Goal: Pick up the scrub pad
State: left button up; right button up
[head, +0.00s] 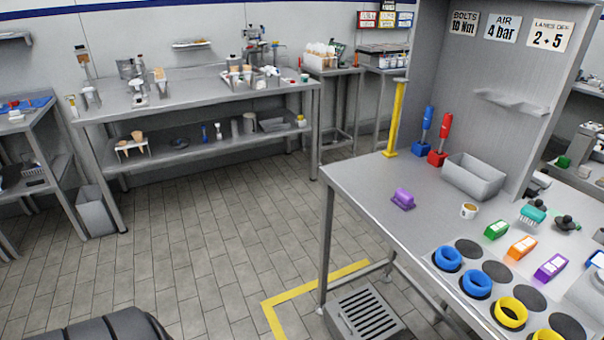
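A small purple block with a raised, rounded top (403,198) lies near the left edge of the grey workbench (360,185); it looks like the scrub pad, though its details are too small to be sure. A teal brush-like item with pale bristles (532,213) lies farther right on the same bench. Neither of my grippers is in view, and nothing is touching the purple block.
Near the purple block are a small cup (468,210), a grey bin (474,178) and a yellow post (396,118). Blue rings (447,258), yellow rings (510,313) and colored boxes fill the right front. Open tiled floor lies left of the bench.

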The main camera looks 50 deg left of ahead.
aim_at(402, 198)
jog(key=u, duration=0.85)
jog(key=i+j+z, duration=0.25)
jog(key=j, duration=0.15)
jog(key=k, duration=0.05)
